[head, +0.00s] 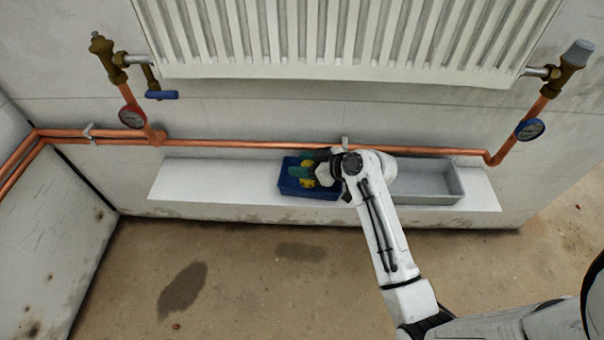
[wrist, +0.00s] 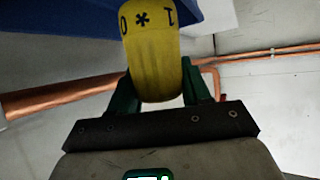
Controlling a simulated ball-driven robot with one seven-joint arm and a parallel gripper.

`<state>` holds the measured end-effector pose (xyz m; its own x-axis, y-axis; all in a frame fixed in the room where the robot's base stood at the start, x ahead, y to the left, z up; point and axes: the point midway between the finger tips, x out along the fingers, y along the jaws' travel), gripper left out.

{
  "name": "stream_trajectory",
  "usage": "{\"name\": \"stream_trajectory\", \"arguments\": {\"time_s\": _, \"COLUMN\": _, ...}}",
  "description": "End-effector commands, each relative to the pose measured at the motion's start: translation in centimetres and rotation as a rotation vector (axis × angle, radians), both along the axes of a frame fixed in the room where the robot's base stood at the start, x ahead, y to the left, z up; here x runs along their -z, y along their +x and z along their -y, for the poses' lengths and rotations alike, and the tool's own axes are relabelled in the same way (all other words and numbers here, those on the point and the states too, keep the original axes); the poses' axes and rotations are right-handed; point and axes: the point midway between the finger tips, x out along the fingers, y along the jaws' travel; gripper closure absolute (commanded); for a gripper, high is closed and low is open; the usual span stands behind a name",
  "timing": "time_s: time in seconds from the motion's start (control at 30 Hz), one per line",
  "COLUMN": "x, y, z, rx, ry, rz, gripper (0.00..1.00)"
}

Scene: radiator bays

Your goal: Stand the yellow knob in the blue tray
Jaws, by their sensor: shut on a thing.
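The yellow knob (wrist: 152,55), with black marks on its end, is between the green fingers of my gripper (wrist: 152,92) in the wrist view. My gripper is shut on it. In the head view my gripper (head: 303,172) is over the blue tray (head: 310,193), and the yellow knob (head: 308,182) shows in part beside the green fingers. The blue tray also shows at the top of the wrist view (wrist: 205,12), behind the knob. I cannot tell whether the knob touches the tray floor. My wrist hides the tray's right part.
A grey tray (head: 428,200) stands on the white ledge (head: 215,185) to the right of my wrist. A copper pipe (head: 250,144) runs along the wall behind the trays, below the radiator (head: 330,40). The ledge's left part is clear.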

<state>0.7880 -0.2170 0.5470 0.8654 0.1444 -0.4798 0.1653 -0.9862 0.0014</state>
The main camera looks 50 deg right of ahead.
Motion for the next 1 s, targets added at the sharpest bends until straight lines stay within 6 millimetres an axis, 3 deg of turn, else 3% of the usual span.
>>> {"name": "stream_trajectory", "arguments": {"time_s": 0.3, "x": 3.8, "y": 0.7, "z": 0.2, "rx": 0.002, "ry": 0.0, "rz": 0.001, "gripper": 0.91}}
{"name": "stream_trajectory", "arguments": {"time_s": 0.67, "x": 4.1, "y": 0.7, "z": 0.1, "rx": 0.0, "ry": 0.0, "rz": 0.001, "gripper": 0.91}}
{"name": "stream_trajectory", "arguments": {"time_s": 0.7, "x": 4.1, "y": 0.7, "z": 0.1, "rx": 0.0, "ry": 0.0, "rz": 0.0, "gripper": 0.51}}
{"name": "stream_trajectory", "arguments": {"time_s": 0.93, "x": 4.0, "y": 0.7, "z": 0.1, "rx": 0.0, "ry": 0.001, "rz": 0.0, "gripper": 0.29}}
{"name": "stream_trajectory", "arguments": {"time_s": 1.0, "x": 4.0, "y": 0.7, "z": 0.1, "rx": 0.0, "ry": 0.001, "rz": 0.0, "gripper": 0.27}}
